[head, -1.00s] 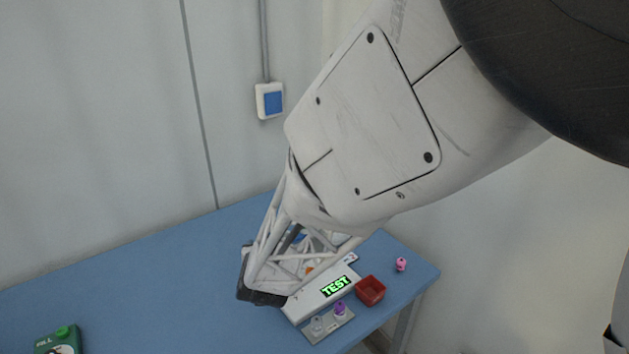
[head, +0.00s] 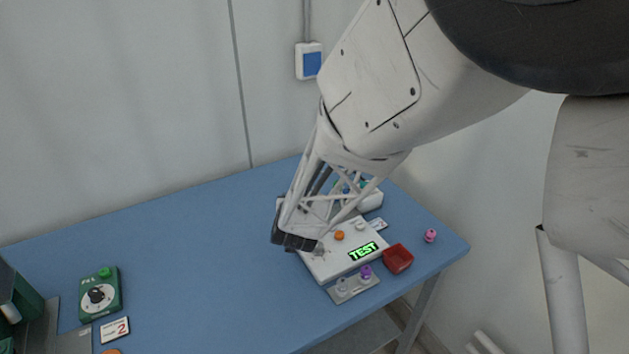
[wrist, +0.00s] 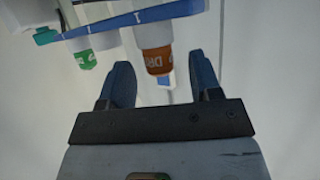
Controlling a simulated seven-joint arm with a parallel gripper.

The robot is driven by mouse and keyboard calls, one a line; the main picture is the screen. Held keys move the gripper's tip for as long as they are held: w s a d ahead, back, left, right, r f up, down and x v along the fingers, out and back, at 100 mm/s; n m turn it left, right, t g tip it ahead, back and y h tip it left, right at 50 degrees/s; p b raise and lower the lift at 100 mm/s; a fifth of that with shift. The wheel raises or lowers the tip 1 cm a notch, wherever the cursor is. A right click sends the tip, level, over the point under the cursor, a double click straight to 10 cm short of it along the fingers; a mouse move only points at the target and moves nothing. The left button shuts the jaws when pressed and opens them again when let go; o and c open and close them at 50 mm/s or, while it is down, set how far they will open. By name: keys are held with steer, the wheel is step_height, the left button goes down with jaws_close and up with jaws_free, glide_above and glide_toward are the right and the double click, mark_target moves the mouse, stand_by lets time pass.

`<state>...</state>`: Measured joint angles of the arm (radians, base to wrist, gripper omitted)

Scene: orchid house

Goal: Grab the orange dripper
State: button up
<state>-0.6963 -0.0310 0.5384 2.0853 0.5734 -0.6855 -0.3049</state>
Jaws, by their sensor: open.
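The orange dripper (wrist: 157,60) shows in the wrist view as a pale body with an orange end and white lettering. It is at a pale rack with a blue bar (wrist: 130,20). My gripper (wrist: 165,75) is open, with its two blue fingers apart. I see no contact. A green-ended dripper (wrist: 86,58) is to its left. In the head view my arm covers much of the rack area, and I cannot make out the orange dripper there.
On the blue table (head: 200,270) is a white device with a green TEST display (head: 363,251) and an orange knob (head: 339,235). A red tray (head: 397,262), a grey holder (head: 340,296) with a purple-topped item, and a pink item (head: 430,236) are nearby. A green dial box (head: 100,297) is left.

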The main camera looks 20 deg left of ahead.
stand_by(0.3)
steer(key=c, duration=1)
steer(key=shift+r, duration=0.15)
steer(key=shift+r, duration=1.4)
steer(key=s+d+r, duration=0.2)
steer(key=s+d, duration=0.7)
steer(key=s, duration=0.4)
steer(key=shift+s, duration=0.15)
